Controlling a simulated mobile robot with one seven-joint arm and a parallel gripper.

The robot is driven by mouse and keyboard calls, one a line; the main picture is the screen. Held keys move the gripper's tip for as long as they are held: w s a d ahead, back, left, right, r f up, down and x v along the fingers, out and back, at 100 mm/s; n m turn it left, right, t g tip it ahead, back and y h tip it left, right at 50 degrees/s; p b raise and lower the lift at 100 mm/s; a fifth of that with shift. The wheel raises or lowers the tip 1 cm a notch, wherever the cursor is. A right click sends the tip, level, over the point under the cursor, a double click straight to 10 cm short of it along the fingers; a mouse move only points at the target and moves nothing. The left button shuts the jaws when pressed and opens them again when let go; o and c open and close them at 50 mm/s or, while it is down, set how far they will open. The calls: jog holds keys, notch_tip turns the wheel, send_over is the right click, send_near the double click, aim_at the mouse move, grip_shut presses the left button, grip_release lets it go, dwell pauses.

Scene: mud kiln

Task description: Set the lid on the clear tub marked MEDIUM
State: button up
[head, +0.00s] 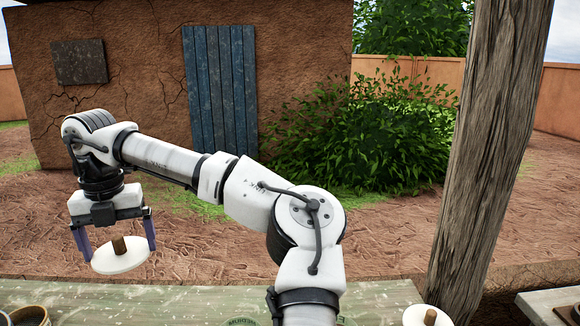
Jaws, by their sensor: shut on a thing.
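A white round lid (112,262) with a brown knob hangs in my gripper (118,251) at the left of the head view. The two purple-grey fingers are shut on the lid, one at each side of its rim. The lid is held in the air, roughly level, beyond and above the work table. Green lettering that seems to read MEDIUM (243,322) shows at the bottom edge, left of my arm's base. The frame cuts off what bears it, so the tub's rim and shape cannot be made out.
The pale, worn table (180,299) runs along the bottom edge. Another white lid-like disc with a brown knob (427,317) sits at the bottom right. A dark-rimmed round container (30,315) stands at the bottom left. A thick wooden post (490,150) rises at the right.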

notch_tip(320, 180, up, 3)
jog(key=shift+f+p, duration=0.15)
jog(key=shift+p, duration=0.15)
notch_tip(320, 180, down, 14)
jog(key=b, duration=0.6)
dwell(0.5)
